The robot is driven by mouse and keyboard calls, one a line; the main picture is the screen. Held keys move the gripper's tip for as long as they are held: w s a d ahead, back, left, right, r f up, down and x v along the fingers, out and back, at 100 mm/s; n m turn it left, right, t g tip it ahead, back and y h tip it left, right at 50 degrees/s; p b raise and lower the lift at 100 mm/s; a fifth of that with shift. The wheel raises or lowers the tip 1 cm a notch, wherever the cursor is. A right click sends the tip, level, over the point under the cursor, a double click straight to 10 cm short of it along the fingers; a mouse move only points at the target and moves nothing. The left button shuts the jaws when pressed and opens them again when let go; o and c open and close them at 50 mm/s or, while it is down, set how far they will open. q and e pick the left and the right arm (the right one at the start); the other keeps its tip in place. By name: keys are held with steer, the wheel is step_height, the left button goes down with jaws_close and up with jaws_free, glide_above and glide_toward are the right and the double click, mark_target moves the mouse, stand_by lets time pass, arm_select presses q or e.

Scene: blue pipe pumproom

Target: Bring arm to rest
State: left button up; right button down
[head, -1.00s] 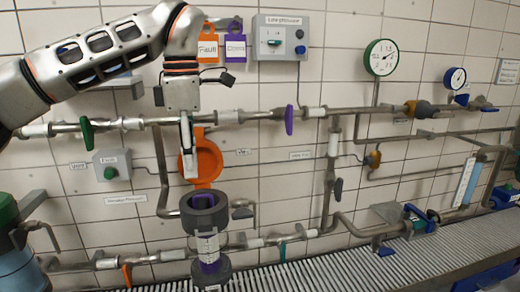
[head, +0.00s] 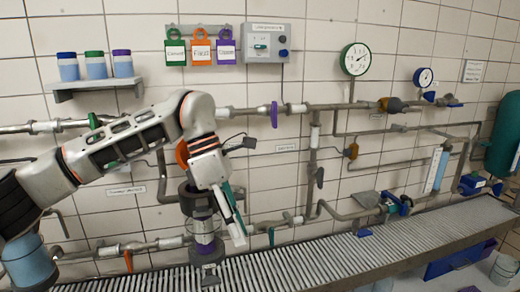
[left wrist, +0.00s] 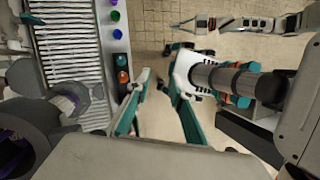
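My left arm comes in from the left in the head view. Its gripper (head: 236,228) points down and slightly right, in front of the pipework and above the conveyor's back edge. In the left wrist view its two teal-edged fingers (left wrist: 160,88) stand apart with nothing between them. The gripper overlaps the dark round valve body (head: 195,199) in the head view; I cannot tell the gap in depth. What seems to be my right arm shows at the top right of the left wrist view, its gripper end (left wrist: 184,25) too small to read.
A ribbed conveyor (head: 330,250) runs along the wall below the pipes. A shelf (head: 97,88) holds three capped jars. Hanging tags (head: 201,46), a control box (head: 266,43) and gauges (head: 355,59) are on the wall. Coloured buttons (left wrist: 115,15) line the conveyor side.

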arm_select(q)
steer(key=s+d+f+n+g+h, duration=0.1)
steer(key=s+d+n+h, duration=0.3)
steer(key=d+h, duration=0.4)
steer(key=s+d+f+n+g+h, duration=0.25)
steer(key=s+d+h, duration=0.25)
steer(key=d+h, duration=0.25)
steer(key=w+a+f+n+t, duration=0.3)
steer(key=w+a+n+t, duration=0.1)
steer(key=n+t, duration=0.55)
steer(key=w+a+f+n+t, duration=0.3)
steer(key=w+n+t, duration=0.1)
steer(key=n+t, duration=0.6)
steer(key=a+f+n+t+y, duration=0.4)
steer(key=a+f+n+y, duration=0.55)
steer(key=f+n, duration=0.3)
steer(key=s+a+f+n+g+y, duration=0.3)
steer(key=s+a+f+n, duration=0.2)
steer(key=f, duration=0.7)
steer(key=s+a+f+n+g+y, duration=0.3)
steer(key=s+a+f+n+y, duration=0.1)
steer(key=s+a+f, duration=0.6)
steer(key=shift+s+f+n+g+y, duration=0.3)
steer(key=shift+s+f+n, duration=0.6)
steer(key=shift+s, duration=0.25)
steer(key=shift+a, duration=0.1)
